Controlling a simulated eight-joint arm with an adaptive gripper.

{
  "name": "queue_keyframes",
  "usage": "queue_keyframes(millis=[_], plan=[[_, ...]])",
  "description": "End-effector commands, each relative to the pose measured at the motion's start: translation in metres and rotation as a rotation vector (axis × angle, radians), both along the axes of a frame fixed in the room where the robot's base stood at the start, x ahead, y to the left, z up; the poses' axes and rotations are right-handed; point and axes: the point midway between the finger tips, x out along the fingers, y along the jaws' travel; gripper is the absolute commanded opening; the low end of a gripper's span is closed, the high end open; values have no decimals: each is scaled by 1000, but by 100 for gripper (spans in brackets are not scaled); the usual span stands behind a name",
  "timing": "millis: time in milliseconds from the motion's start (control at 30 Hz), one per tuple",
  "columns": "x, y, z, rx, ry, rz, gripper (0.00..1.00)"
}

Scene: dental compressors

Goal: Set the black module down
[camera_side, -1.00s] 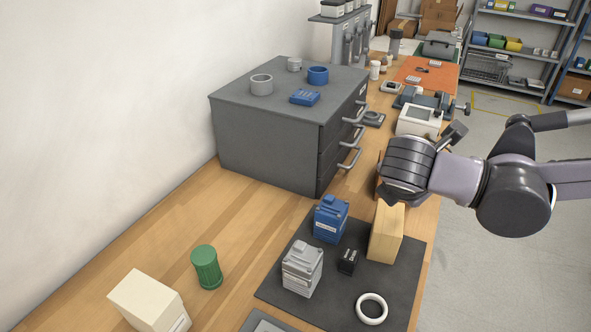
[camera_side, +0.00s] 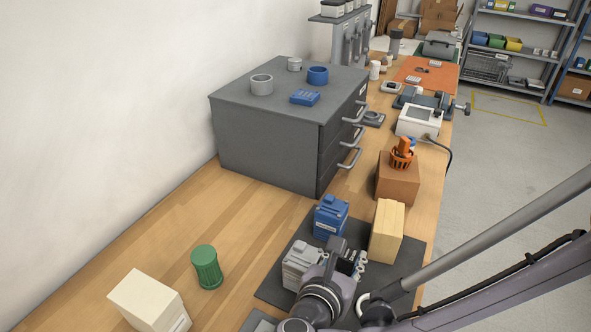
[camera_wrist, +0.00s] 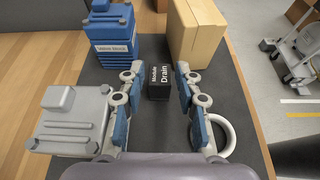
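The black module (camera_wrist: 159,82), with white lettering reading "Module Drain", stands on the dark mat (camera_wrist: 236,90) in the wrist view. My gripper (camera_wrist: 159,72) is open, with one finger on each side of the module. A narrow strip of mat shows between the module and each finger, so they look apart. In the side view my gripper (camera_side: 349,262) comes down over the mat and hides much of the module.
Close around are a blue valve block (camera_side: 331,216), a grey block (camera_wrist: 72,118), a tan block (camera_side: 386,231) and a white ring (camera_wrist: 222,136). A brown box (camera_side: 398,180) with an orange basket stands behind. A green cylinder (camera_side: 207,267) stands left on the wood.

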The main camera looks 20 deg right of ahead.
Motion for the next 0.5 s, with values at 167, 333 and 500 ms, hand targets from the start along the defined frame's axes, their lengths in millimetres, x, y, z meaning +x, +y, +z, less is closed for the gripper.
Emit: queue_keyframes(millis=[167, 333, 500], plan=[[1, -2, -14, 0, 0, -1, 34], [9, -9, -19, 1, 0, -3, 34], [21, -22, -27, 2, 0, -5, 34]])
